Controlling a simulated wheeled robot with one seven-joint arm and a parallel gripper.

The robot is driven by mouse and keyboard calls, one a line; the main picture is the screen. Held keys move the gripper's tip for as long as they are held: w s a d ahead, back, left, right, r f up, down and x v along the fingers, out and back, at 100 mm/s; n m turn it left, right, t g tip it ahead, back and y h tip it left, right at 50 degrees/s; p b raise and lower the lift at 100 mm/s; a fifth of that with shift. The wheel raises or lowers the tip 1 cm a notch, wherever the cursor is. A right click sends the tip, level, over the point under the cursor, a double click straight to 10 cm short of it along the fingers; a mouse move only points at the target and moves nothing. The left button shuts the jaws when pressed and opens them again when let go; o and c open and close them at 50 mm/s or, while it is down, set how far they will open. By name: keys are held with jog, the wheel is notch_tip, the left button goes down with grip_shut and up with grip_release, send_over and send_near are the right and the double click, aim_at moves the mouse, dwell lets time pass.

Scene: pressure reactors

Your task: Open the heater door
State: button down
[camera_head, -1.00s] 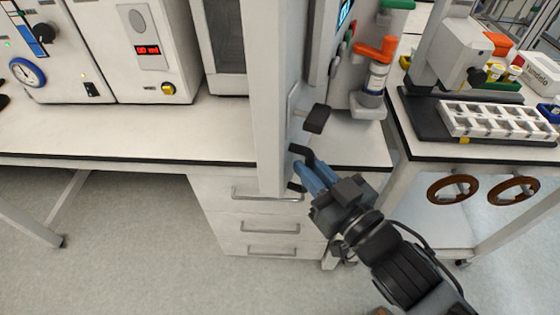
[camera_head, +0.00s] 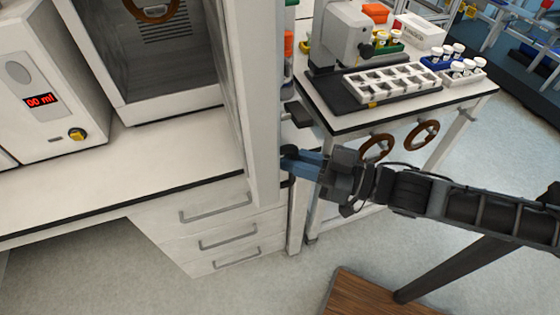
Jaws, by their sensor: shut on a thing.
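The heater door (camera_head: 258,110) is a tall white panel seen nearly edge-on, standing swung out over the bench front. To its left the heater's grey chamber (camera_head: 165,75) shows open, with slots in its back wall. A black handle (camera_head: 287,152) sits on the right face of the door. My gripper (camera_head: 298,163), with blue fingers, reaches in from the right and is shut on this handle. The fingertips are partly hidden at the handle. A second black piece (camera_head: 299,113) sticks out higher on the same face.
A white instrument with a red display (camera_head: 42,101) stands left of the heater on the bench (camera_head: 120,165). Drawers (camera_head: 215,225) lie below. A side table (camera_head: 345,122) at right bears a white rack (camera_head: 400,80) and vials. A wooden top (camera_head: 370,300) is at bottom right.

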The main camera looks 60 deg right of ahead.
jog(key=shift+s+d, duration=0.1)
jog(key=shift+d, duration=0.65)
jog(key=c, duration=1.1)
grip_release()
jog(key=shift+d+f, duration=0.1)
jog(key=s+b, duration=0.1)
jog(key=s, duration=0.6)
jog(key=shift+s+d+b, duration=0.3)
jog(key=shift+s+d, duration=0.05)
